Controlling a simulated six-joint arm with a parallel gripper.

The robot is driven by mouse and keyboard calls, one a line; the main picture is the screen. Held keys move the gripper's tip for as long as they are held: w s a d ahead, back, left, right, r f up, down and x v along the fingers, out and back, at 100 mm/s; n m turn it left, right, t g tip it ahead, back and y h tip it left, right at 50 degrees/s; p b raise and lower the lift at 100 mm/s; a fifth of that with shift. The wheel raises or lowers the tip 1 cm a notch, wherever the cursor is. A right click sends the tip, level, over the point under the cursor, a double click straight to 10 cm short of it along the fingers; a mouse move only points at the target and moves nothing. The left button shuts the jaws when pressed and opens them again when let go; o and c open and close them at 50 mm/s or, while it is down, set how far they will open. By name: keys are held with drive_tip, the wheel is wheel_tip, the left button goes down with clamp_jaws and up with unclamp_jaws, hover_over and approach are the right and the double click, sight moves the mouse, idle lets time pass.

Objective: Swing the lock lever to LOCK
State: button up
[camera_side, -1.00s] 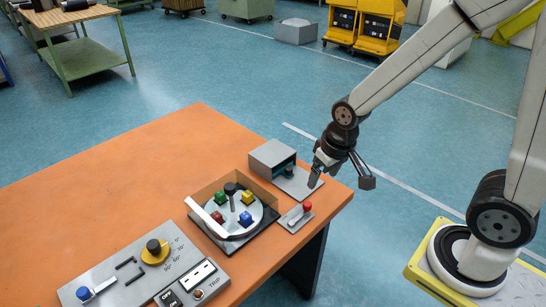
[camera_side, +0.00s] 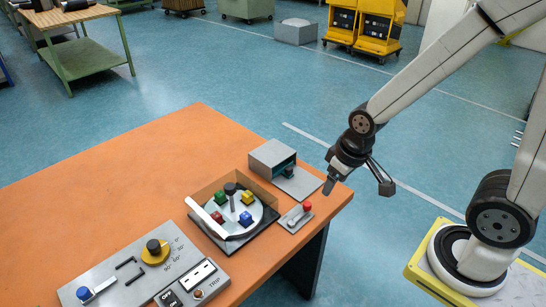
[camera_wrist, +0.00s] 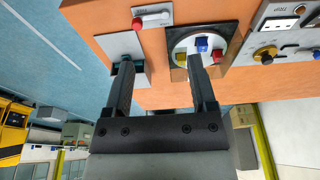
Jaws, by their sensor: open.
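A small grey plate (camera_side: 296,218) near the right edge of the orange table carries a short lever with a red knob (camera_side: 307,206). It also shows at the top of the wrist view, where the red knob (camera_wrist: 137,23) sits at the plate's left end; its small lettering is not legible. Another lever with a blue knob (camera_side: 83,293) lies on the large grey panel. My gripper (camera_side: 329,187) is open and empty above the table's right corner, behind and right of the red-knobbed lever and apart from it. The wrist view shows its two fingers (camera_wrist: 160,66) spread with nothing between.
A grey open-fronted box (camera_side: 272,156) on a plate stands behind the lever. A round turntable (camera_side: 234,216) with coloured cubes and a dark post is left of it. The large panel (camera_side: 130,275) has a yellow dial (camera_side: 155,252). The table's left part is clear.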

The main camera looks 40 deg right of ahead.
drive_tip(key=w+d+f+m+g, duration=0.1)
drive_tip(key=w+d+f+m, duration=0.2)
drive_tip(key=w+f, duration=0.3)
drive_tip(key=m+g, duration=0.2)
hover_over(308, 204)
wheel_tip(308, 204, down, 7)
drive_tip(key=shift+f, duration=0.1)
drive_tip(key=shift+f, duration=0.1)
drive_tip(key=shift+f, duration=3.7)
clamp_jaws()
